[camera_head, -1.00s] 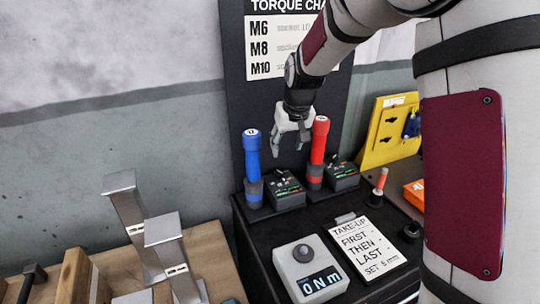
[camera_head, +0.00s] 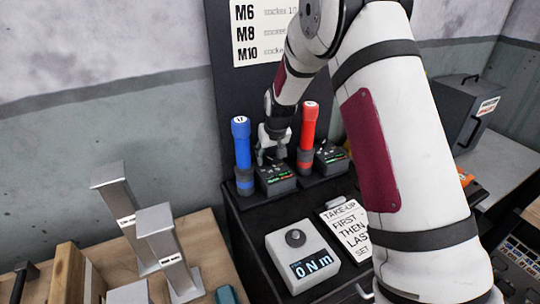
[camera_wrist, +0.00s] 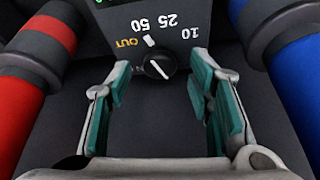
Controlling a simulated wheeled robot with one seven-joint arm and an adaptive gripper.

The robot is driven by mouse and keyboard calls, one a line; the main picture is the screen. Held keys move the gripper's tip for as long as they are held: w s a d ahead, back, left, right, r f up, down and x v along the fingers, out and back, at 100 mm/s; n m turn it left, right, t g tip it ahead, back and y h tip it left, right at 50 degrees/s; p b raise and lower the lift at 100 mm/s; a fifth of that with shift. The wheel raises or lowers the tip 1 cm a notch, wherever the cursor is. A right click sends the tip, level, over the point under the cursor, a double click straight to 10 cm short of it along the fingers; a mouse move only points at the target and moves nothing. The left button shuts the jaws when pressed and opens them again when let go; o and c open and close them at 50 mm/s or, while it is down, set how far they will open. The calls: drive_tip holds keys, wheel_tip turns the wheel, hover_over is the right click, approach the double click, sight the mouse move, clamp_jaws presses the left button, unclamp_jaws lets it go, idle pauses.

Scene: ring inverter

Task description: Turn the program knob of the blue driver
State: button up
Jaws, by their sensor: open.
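The blue driver (camera_head: 241,146) stands upright on its base beside a dark control box (camera_head: 275,179) with a green-lit display. My gripper (camera_head: 270,157) is low over this box, between the blue driver and the red driver (camera_head: 308,127). In the wrist view the program knob (camera_wrist: 159,65) is a small black dial with a white pointer line, marked 10, 25, 50 and OUT. My gripper (camera_wrist: 160,103) is open there, its teal-padded fingers to either side and short of the knob, with nothing between them. The blue driver (camera_wrist: 301,75) is at the right edge of the wrist view.
The red driver (camera_wrist: 30,75) flanks the fingers on the left in the wrist view. In front stand a torque meter (camera_head: 302,257) reading 0 Nm and a TAKE-UP card (camera_head: 346,228). Metal brackets (camera_head: 164,245) stand on the wooden bench at left.

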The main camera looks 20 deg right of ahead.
drive_tip(key=shift+w+f, duration=0.1)
drive_tip(key=shift+f, duration=0.2)
clamp_jaws()
drive_tip(key=shift+w+d+n+y+b, duration=0.1)
drive_tip(key=shift+d+n+y+b, duration=0.15)
drive_tip(key=shift+n+y+b, duration=0.75)
drive_tip(key=shift+n+g+y, duration=0.4)
drive_tip(key=shift+n+y, duration=0.1)
drive_tip(key=shift+n, duration=2.4)
